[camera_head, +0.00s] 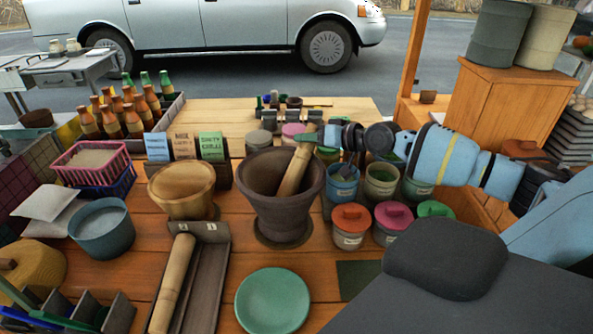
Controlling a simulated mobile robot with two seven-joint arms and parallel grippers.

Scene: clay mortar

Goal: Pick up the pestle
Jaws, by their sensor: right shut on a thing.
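The pestle (294,174) is a pale wooden rod standing tilted in the dark clay mortar (283,212), its top leaning to the right. My right arm comes in from the right, and my right gripper (316,139) is shut on the pestle near its upper end. The pestle's lower end is hidden inside the mortar. My left gripper is not in view.
A wooden bowl (183,190) stands left of the mortar. A wooden roller (172,284) lies in a grey tray (208,280) in front, beside a green plate (272,300). Lidded jars (351,224) crowd the right, under my arm. Bottles (132,121) stand back left.

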